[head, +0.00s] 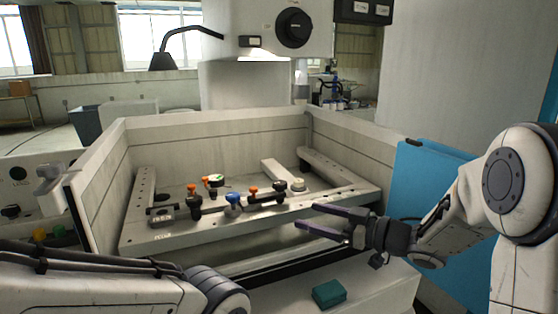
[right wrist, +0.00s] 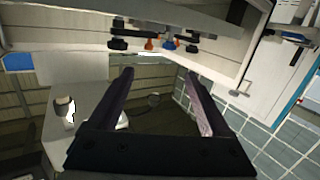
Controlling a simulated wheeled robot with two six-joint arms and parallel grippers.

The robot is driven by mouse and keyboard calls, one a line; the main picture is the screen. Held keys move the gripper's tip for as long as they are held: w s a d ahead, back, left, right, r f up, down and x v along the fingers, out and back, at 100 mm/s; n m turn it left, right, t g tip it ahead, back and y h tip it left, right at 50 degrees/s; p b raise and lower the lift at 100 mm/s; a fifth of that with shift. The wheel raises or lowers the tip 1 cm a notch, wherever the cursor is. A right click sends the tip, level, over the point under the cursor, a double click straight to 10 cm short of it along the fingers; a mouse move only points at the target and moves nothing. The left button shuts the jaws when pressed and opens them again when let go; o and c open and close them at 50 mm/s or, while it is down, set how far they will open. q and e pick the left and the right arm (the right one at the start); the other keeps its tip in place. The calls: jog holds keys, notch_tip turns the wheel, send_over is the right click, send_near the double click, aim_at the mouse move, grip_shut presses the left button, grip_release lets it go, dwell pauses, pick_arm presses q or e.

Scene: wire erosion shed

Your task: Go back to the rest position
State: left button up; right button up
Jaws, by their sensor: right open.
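My right gripper (head: 322,222) is open and empty, its two dark fingers spread and pointing left. It is in front of the machine's work tank (head: 365,145), near the right end of its front edge. The right wrist view shows the same gripper (right wrist: 160,95) with nothing between its fingers. My left arm comes in at the lower left of the head view, but its gripper is not visible there.
Inside the tank a clamping frame (head: 150,240) carries several black, orange and blue knobs. A green box (head: 329,293) lies on the ledge in front. A blue panel (head: 420,185) stands right, close behind my right arm. A lamp (head: 162,61) hangs at upper left.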

jog(key=s+a+f+m+g+h+p, duration=0.1)
jog(key=s+g+h+p, duration=0.4)
jog(key=s, duration=1)
jog(key=s+a+f+m+g+h+p, duration=0.1)
jog(key=s+g+h+p, duration=0.4)
jog(key=s, duration=1.1)
jog(key=a+m+h, duration=0.1)
jog(key=m+h, duration=0.1)
jog(key=shift+s+h, duration=0.2)
jog(key=shift+h, duration=0.2)
